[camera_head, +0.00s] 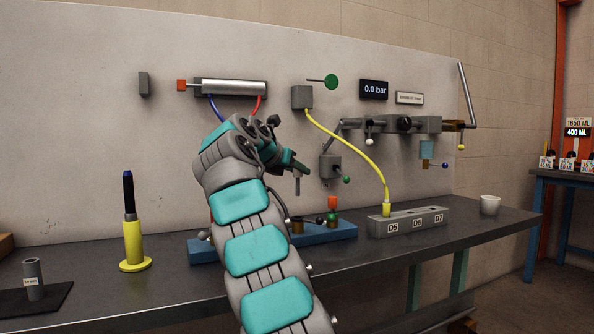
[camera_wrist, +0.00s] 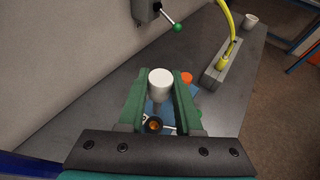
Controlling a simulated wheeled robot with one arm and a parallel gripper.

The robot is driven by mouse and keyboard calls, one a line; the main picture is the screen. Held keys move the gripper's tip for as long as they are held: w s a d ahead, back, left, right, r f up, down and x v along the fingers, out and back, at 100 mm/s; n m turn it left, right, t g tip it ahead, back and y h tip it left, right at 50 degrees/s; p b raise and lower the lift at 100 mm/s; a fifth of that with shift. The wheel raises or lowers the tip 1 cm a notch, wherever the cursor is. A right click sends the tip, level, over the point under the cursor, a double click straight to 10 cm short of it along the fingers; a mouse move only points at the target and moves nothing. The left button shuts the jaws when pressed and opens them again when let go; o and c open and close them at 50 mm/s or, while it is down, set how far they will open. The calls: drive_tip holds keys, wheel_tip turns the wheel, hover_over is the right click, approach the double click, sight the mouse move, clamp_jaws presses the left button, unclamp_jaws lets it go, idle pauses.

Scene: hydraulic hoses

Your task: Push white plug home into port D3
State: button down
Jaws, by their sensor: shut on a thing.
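My gripper (camera_wrist: 158,98) is shut on the white plug (camera_wrist: 160,82), which sits between its green fingers in the wrist view. In the head view my gripper (camera_head: 298,168) is raised above the bench, in front of the wall panel. A short grey stem (camera_head: 297,186) hangs below the fingertips there. Below the gripper is a blue block (camera_head: 345,232) with brass fittings, partly hidden by my arm. A round brass-ringed opening (camera_wrist: 154,125) shows beneath the plug in the wrist view. The plug is apart from the block. No D3 label is readable.
A green-knobbed valve (camera_head: 330,167) is on the wall close by. A yellow-based tool (camera_head: 133,235) stands left, a white cup (camera_head: 490,205) right.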

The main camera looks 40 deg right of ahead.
sight(297, 190)
wheel_tip(297, 190, down, 3)
drive_tip(key=shift+s+f+b, duration=0.1)
drive_tip(key=shift+b, duration=0.75)
drive_tip(key=shift+f+b, duration=0.45)
drive_tip(key=shift+f, duration=0.8)
drive_tip(key=shift+p, duration=1.35)
drive_tip(key=shift+f, duration=1.95)
drive_tip(key=c, duration=0.5)
unclamp_jaws()
